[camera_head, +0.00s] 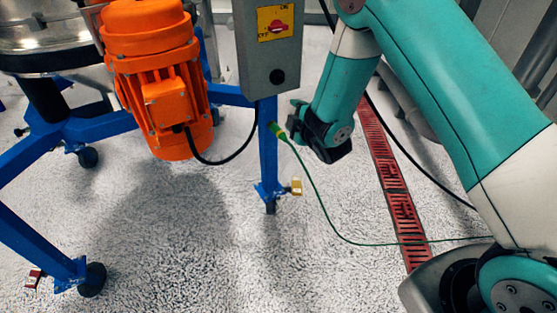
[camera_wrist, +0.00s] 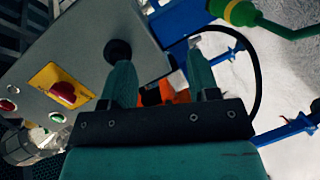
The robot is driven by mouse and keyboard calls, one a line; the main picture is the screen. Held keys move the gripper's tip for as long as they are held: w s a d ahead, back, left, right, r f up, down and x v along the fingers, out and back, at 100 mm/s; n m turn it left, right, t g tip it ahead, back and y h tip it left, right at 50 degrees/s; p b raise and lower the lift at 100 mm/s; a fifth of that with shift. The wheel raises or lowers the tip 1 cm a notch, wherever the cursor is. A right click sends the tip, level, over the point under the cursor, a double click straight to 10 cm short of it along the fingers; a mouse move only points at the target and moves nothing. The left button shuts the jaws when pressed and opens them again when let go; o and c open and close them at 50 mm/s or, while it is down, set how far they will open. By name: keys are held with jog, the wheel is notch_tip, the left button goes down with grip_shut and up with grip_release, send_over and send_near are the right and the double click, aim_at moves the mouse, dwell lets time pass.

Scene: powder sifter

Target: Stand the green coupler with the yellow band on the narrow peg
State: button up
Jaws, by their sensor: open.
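The green coupler (camera_head: 281,134) with its yellow band is at the upper part of a blue leg, with a thin green cable running from it down to the floor. In the wrist view the coupler (camera_wrist: 242,12) shows at the top right, partly cut by the frame edge, its green tail pointing right. My gripper (camera_head: 304,122) is just to the right of the coupler in the head view. In the wrist view my gripper (camera_wrist: 160,78) has its two fingers apart, with the coupler outside them to the right. I cannot make out the narrow peg in either view.
A grey control box (camera_head: 257,60) with a red switch on yellow stands above the blue leg (camera_head: 268,165). An orange motor (camera_head: 165,100) hangs to the left. A red floor drain (camera_head: 392,185) runs at the right. The speckled floor is mostly open.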

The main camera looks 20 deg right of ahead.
aim_at(286, 141)
jog(key=f+n+b, duration=0.1)
jog(key=f, duration=0.2)
jog(key=f+n+t+y+b, duration=0.1)
jog(key=f, duration=0.2)
jog(key=f+n+y+b, duration=0.1)
jog(key=f+n+b, duration=0.1)
jog(key=f, duration=0.2)
jog(key=shift+s+a+t, duration=0.2)
jog(key=shift+s+t, duration=0.15)
jog(key=shift+t, duration=0.05)
jog(key=shift+s+a+f+n, duration=0.1)
jog(key=shift+f+n, duration=0.2)
jog(key=shift+n, duration=0.1)
